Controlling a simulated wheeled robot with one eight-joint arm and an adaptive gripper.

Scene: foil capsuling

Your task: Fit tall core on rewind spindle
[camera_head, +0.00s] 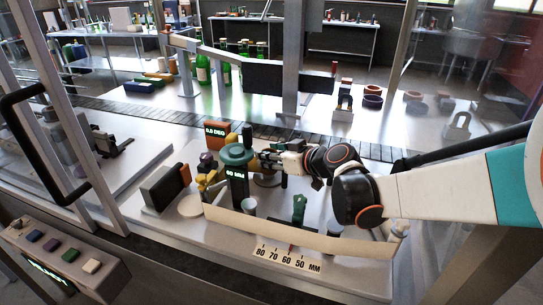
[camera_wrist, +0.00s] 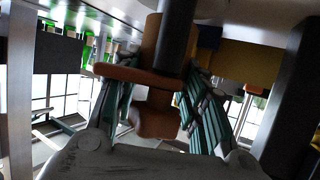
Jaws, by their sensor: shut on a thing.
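My gripper (camera_head: 264,160) reaches in from the right over the machine deck, just right of a dark post with a green round top (camera_head: 237,156) and a "60 MM" readout. In the wrist view, my gripper (camera_wrist: 157,100) has its teal fingers closed on either side of a brown core (camera_wrist: 155,115). A dark upright rod (camera_wrist: 178,35), perhaps the rewind spindle, overlaps the core there. I cannot tell whether the core is around the rod or behind it. In the head view the core is mostly hidden by the gripper and the post.
An orange "0.0 DEG" readout (camera_head: 217,134) stands behind the post. A cream strip (camera_head: 300,235) runs along the front, above a millimetre scale (camera_head: 288,258). Green bottles (camera_head: 203,70) stand behind the conveyor.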

